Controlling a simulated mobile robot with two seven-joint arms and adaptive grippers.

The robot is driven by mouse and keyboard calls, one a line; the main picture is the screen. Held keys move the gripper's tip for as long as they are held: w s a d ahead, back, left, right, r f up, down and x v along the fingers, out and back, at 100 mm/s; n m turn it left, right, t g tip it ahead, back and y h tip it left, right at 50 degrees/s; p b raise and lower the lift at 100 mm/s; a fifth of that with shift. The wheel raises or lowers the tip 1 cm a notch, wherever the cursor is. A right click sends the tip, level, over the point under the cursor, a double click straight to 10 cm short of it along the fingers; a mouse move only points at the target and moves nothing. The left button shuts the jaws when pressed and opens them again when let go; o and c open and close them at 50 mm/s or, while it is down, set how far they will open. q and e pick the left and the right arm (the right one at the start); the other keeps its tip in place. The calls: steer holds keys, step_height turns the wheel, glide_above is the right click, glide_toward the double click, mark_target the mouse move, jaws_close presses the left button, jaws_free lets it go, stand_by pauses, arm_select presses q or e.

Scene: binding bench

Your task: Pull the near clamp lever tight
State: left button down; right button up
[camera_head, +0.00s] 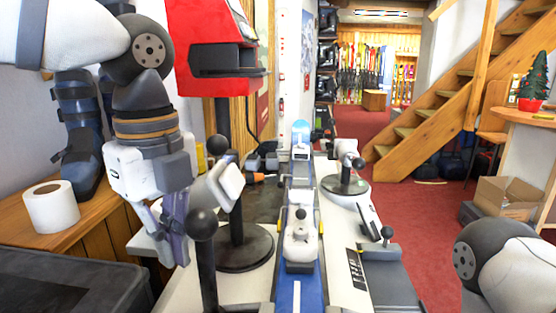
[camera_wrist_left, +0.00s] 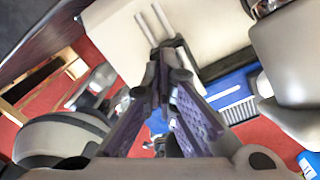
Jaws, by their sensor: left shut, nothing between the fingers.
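My left gripper (camera_head: 178,254) points down at the left edge of the bench, its fingers closed with nothing between them. In the left wrist view its fingers (camera_wrist_left: 170,70) meet over a pale surface. A dark lever with a black ball knob (camera_head: 203,225) stands upright in the foreground, just right of the gripper and apart from it. Another black-knobbed lever (camera_head: 387,233) is at the right side of the bench. I cannot tell for certain which is the near clamp lever. A blue ski (camera_head: 296,291) runs along the middle, carrying a white binding part (camera_head: 300,245). My right gripper is out of view.
A red device (camera_head: 213,35) on a post with a round dark base (camera_head: 240,252) stands close beyond the gripper. A paper roll (camera_head: 51,207) sits on the wooden counter (camera_head: 97,214) at left. A cardboard box (camera_head: 507,197) is on the floor at right.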

mark_target(198, 239)
arm_select(q)
steer(key=shift+s+d+r, duration=0.1)
steer(key=shift+d+r, duration=0.1)
steer(key=shift+d, duration=0.45)
steer(key=shift+d+r, duration=0.25)
steer(key=shift+d, duration=0.4)
steer(key=shift+s+d+r, duration=0.1)
steer(key=shift+d+r, duration=0.1)
steer(key=shift+d, duration=0.45)
step_height(198, 239, up, 9)
steer(key=a, duration=0.1)
steer(key=shift+a, duration=0.3)
steer(key=shift+w, duration=0.1)
